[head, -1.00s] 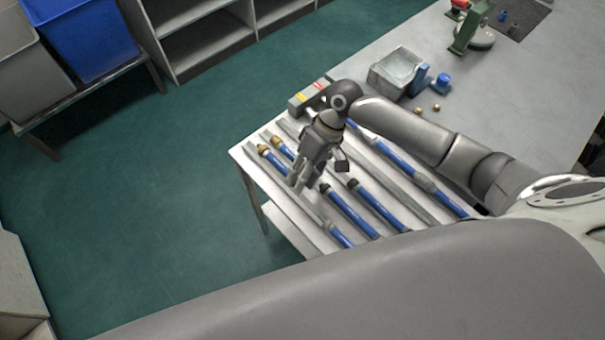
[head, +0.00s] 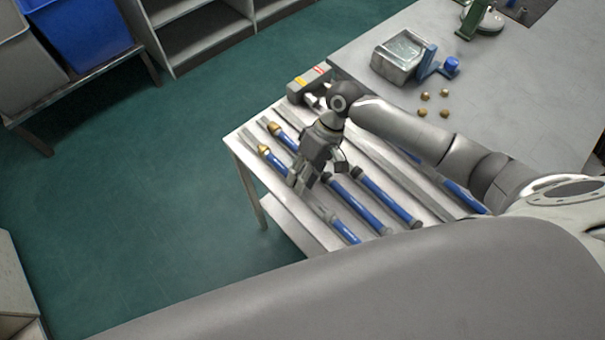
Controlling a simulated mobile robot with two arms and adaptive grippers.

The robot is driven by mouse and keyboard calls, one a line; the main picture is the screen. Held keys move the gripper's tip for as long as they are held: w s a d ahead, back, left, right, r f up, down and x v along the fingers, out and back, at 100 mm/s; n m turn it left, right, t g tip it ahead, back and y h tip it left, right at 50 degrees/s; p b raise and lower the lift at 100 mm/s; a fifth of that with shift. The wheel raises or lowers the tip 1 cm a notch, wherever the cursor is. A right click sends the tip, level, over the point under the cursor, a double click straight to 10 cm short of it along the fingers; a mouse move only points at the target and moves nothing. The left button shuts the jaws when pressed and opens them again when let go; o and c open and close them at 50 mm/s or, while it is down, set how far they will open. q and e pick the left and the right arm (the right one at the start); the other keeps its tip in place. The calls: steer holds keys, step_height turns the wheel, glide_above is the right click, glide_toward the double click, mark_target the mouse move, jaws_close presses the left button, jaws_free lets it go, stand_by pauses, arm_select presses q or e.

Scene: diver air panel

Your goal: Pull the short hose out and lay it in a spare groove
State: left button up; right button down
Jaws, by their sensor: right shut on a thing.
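A short blue hose with a brass end (head: 263,150) lies along the left edge of the grooved panel (head: 240,150). My right gripper (head: 300,186) is shut on this hose near its lower right end, which the fingers hide. I cannot tell how high the hose is above the panel. A second blue hose with a brass end (head: 275,129) lies beside it, farther back, running under the gripper. Blue hoses with dark ends (head: 352,207) (head: 388,198) lie to the right. A grey strip that looks like a bare groove (head: 400,180) runs behind them. My left gripper is not in view.
Another blue hose (head: 463,196) lies partly behind my right arm. A grey block with coloured marks (head: 309,80) stands at the panel's back edge. A clear-topped box (head: 402,58), a blue fitting (head: 451,66) and several brass pieces (head: 425,97) are on the bench.

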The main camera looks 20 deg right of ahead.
steer(key=c, duration=1)
jaws_free()
steer(key=v, duration=1.2)
steer(key=shift+a, duration=0.1)
